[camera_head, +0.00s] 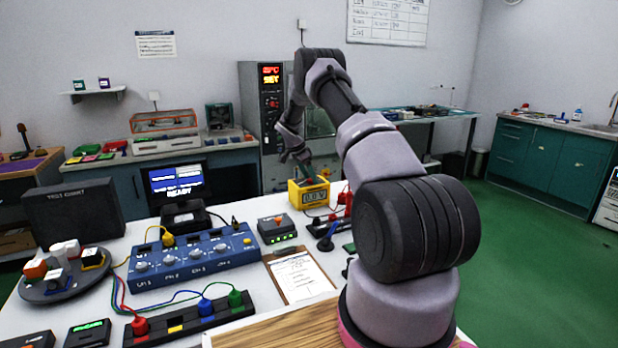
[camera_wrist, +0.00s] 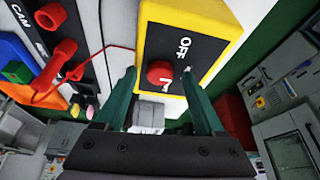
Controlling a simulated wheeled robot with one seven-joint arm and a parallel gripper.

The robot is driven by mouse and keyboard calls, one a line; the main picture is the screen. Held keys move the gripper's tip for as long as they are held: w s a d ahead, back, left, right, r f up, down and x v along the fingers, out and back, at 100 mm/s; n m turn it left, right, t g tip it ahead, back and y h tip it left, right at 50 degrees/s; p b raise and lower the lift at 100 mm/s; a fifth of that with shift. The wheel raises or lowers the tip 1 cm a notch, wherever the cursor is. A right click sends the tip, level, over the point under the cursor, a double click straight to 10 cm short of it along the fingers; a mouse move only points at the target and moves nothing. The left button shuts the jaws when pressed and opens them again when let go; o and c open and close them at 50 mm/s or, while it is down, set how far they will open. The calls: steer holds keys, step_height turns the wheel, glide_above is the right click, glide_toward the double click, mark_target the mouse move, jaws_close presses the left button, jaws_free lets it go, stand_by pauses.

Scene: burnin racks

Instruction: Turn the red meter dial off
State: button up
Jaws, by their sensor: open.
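The yellow meter (camera_head: 309,196) stands on the white table in the head view, its display reading about 0.0. In the wrist view the meter's yellow case (camera_wrist: 213,22) frames a dark face with the word OFF. The red dial (camera_wrist: 160,73) sits on that face below the OFF lettering. My gripper (camera_wrist: 160,78) is open, with a green finger on each side of the dial. I cannot tell whether either finger touches it. Another label beside the right finger is mostly hidden. In the head view my gripper (camera_head: 304,167) is just above the meter.
Red plugs and a red lead (camera_wrist: 65,75) lie left of the meter in the wrist view. In the head view a grey box (camera_head: 277,229), a clipboard (camera_head: 299,276) and a blue panel (camera_head: 190,258) stand nearby. A tall oven (camera_head: 262,110) stands behind.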

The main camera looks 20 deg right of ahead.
jaws_close()
steer(key=shift+n, duration=0.4)
steer(key=n, duration=0.2)
steer(key=n+t, duration=0.1)
steer(key=n+t+y, duration=0.1)
steer(key=n, duration=0.1)
steer(key=shift+s+n, duration=0.25)
steer(key=shift+n, duration=0.05)
steer(key=n+y, duration=0.1)
steer(key=n, duration=0.1)
steer(key=n+t+y, duration=0.1)
steer(key=n, duration=0.2)
steer(key=shift+s+d+n, duration=0.15)
steer(key=shift+d+n, duration=0.05)
steer(key=shift+n, duration=0.1)
jaws_free()
steer(key=shift+r+t, duration=0.1)
steer(key=shift+t, duration=0.2)
